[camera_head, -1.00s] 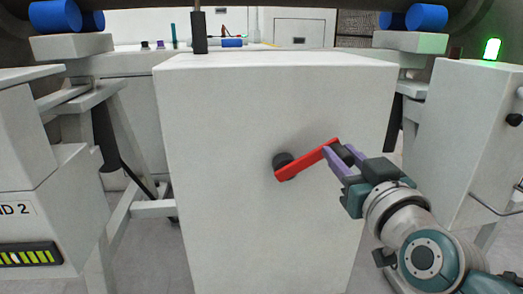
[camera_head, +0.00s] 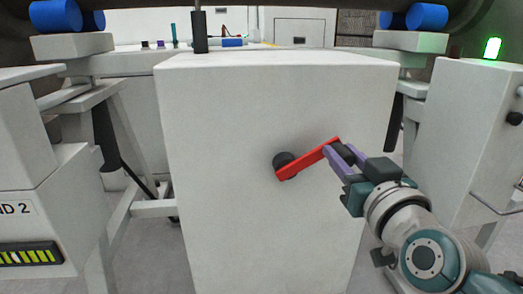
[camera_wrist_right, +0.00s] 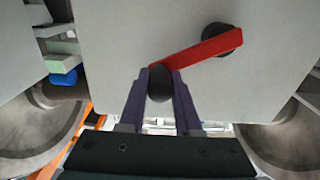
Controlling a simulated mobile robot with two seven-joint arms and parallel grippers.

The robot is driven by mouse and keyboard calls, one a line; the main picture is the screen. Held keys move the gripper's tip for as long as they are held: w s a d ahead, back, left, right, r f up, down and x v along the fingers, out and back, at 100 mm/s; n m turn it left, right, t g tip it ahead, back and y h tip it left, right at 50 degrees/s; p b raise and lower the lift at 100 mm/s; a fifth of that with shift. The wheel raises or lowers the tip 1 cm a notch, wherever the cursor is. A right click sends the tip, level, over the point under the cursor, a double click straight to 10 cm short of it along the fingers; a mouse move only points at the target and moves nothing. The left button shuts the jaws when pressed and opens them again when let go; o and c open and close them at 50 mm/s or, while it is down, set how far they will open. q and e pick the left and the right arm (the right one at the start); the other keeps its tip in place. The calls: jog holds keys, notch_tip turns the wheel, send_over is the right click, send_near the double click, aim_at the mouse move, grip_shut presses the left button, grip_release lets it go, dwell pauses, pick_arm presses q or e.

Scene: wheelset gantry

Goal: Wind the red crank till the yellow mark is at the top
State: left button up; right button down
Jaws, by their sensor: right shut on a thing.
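The red crank (camera_head: 307,158) is on the front of a white box (camera_head: 215,120). Its black hub (camera_head: 284,160) is at the lower left end, and its arm slopes up to the right. My right gripper (camera_head: 341,156) is shut on the black crank handle at the arm's outer end. In the right wrist view the red crank (camera_wrist_right: 195,50) runs to the hub at upper right, and the purple fingers of my right gripper (camera_wrist_right: 160,88) stand either side of the black handle (camera_wrist_right: 159,84). I see no yellow mark in either view. My left gripper is not in view.
A white cabinet (camera_head: 470,140) with a green lamp (camera_head: 492,48) and a bar handle stands at the right. Another white cabinet (camera_head: 40,200) with a lit gauge stands at the left. Blue rollers (camera_head: 427,17) sit on supports at both upper sides. A dark post stands on the box.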

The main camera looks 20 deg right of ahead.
jog(key=shift+s+d+f, duration=0.1)
jog(key=shift+f, duration=0.35)
